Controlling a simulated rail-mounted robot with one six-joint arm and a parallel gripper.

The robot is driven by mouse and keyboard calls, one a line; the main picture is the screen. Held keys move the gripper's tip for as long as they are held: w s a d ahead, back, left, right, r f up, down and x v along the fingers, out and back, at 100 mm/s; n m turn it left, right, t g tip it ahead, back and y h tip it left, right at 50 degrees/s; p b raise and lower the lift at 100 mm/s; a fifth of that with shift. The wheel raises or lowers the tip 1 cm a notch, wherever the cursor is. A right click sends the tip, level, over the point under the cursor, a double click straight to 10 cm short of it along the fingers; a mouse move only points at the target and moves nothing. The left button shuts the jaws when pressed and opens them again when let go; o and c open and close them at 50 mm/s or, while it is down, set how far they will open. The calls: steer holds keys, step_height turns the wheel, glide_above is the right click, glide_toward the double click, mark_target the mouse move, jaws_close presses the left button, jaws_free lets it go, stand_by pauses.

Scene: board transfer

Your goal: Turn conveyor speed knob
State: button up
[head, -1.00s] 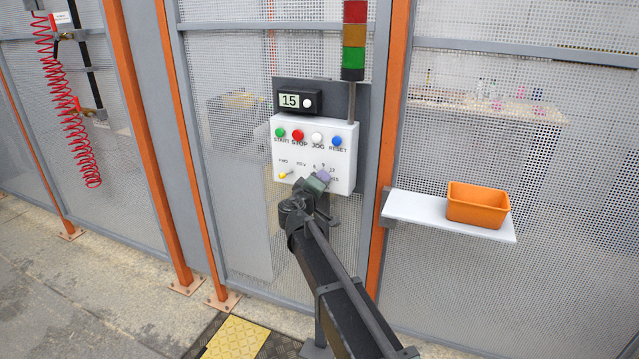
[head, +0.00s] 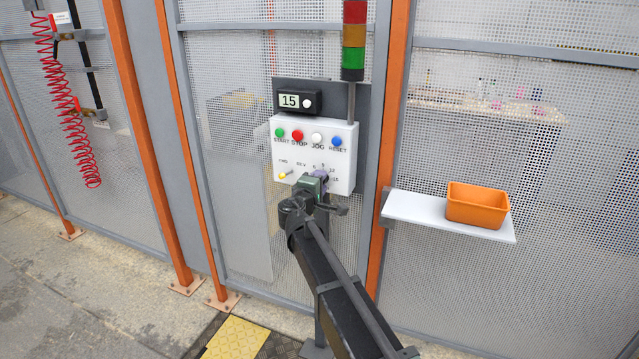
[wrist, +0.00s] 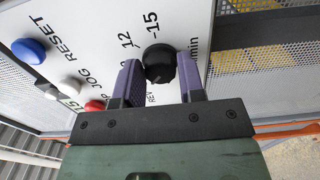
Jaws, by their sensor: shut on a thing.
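The white control panel (head: 347,160) stands upright on the fence post in the head view. The conveyor speed knob (wrist: 159,60) is round and black in the wrist view, with 12, 15 and "min" printed around it. My gripper (wrist: 161,72) has purple fingers on either side of the knob and is shut on it. In the head view my gripper (head: 321,176) is at the lower right of the panel and hides the knob. The display (head: 290,101) above the panel reads 15; a decimal point is too small to tell. Which mark the knob points to is unclear.
Green, red, white and blue buttons (head: 336,141) sit in a row above the knob. A yellow FWD/REV selector (head: 283,175) is to its left. A light tower (head: 354,40) rises above. A white shelf (head: 415,207) with an orange bin (head: 477,206) stands at right.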

steer(key=o, duration=0.9)
steer(key=v, duration=1)
steer(key=shift+s+a, duration=0.15)
steer(key=shift+s, duration=0.25)
